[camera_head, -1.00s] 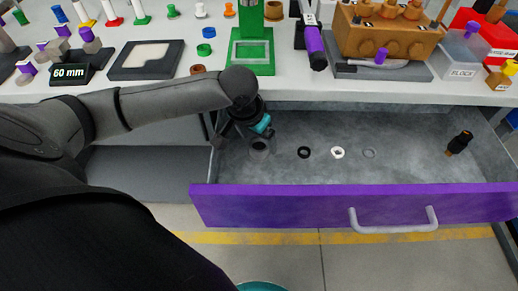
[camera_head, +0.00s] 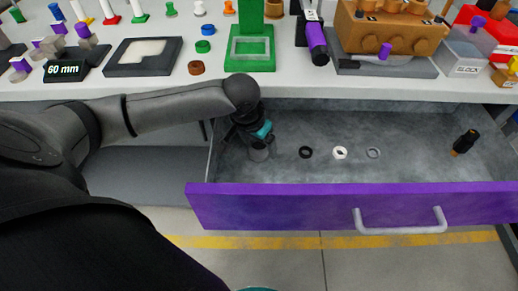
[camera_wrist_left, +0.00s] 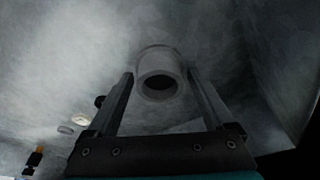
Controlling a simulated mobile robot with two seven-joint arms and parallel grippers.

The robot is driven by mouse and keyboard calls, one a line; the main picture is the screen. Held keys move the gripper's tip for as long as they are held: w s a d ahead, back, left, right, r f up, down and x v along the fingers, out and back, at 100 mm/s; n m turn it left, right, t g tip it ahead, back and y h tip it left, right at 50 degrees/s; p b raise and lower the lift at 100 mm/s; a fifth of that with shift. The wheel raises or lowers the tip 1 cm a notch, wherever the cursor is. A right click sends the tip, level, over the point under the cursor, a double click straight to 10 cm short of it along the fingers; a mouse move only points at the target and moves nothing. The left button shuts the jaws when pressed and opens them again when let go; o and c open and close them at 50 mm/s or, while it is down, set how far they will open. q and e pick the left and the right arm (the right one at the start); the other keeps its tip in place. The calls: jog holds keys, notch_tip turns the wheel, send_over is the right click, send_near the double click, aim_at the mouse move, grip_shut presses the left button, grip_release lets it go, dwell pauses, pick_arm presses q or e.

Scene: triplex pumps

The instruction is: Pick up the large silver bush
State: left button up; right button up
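The large silver bush (camera_head: 259,154) is a grey hollow cylinder at the left end of the open drawer. In the left wrist view the bush (camera_wrist_left: 160,64) shows its dark round hole toward the camera. My left gripper (camera_head: 256,138) points down into the drawer just above the bush and hides part of it. In the wrist view the fingers of my left gripper (camera_wrist_left: 160,73) are apart, one on each side of the bush. A small gap shows at the left finger; I cannot tell whether the right finger touches. My right gripper is out of view.
The drawer (camera_head: 300,207) also holds a black ring (camera_head: 305,152), a white ring (camera_head: 340,153), a thin grey ring (camera_head: 373,153) and a black-orange part (camera_head: 464,142). The drawer's left wall is close to my gripper. The workbench (camera_head: 150,88) overhangs behind.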

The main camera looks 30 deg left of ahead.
pick_arm(q)
jog(key=c, duration=1.2)
jog(key=shift+o, duration=0.2)
jog(key=shift+r, duration=0.25)
